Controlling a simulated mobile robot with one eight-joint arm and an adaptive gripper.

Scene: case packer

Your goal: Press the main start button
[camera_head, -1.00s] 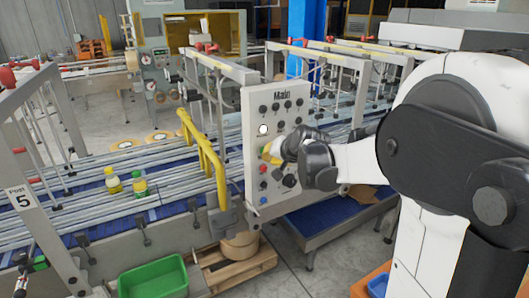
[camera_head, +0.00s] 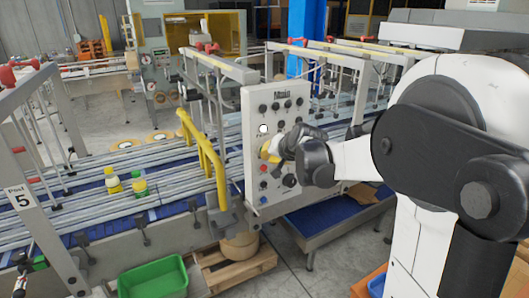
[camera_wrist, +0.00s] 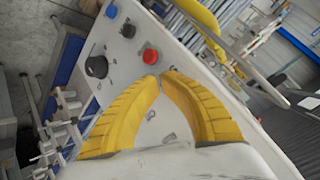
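The grey control panel (camera_head: 250,105) labelled "Main" stands upright in the middle of the head view. It carries a white button (camera_head: 263,129), a red button (camera_head: 263,170), a blue button (camera_head: 263,199) and several black knobs. My gripper (camera_head: 266,153) is in front of the panel's left column, between the white and red buttons, and hides what lies behind it. In the wrist view its yellow fingers (camera_wrist: 160,77) meet at the tips with nothing held, close to the red button (camera_wrist: 150,57). I cannot tell whether the tips touch the panel. No start label is readable.
A yellow rail (camera_head: 208,160) stands left of the panel, beside a conveyor (camera_head: 80,205) with bottles (camera_head: 113,182). A green bin (camera_head: 152,279) and a pallet (camera_head: 238,266) are on the floor below. A blue-topped platform (camera_head: 325,213) is to the right.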

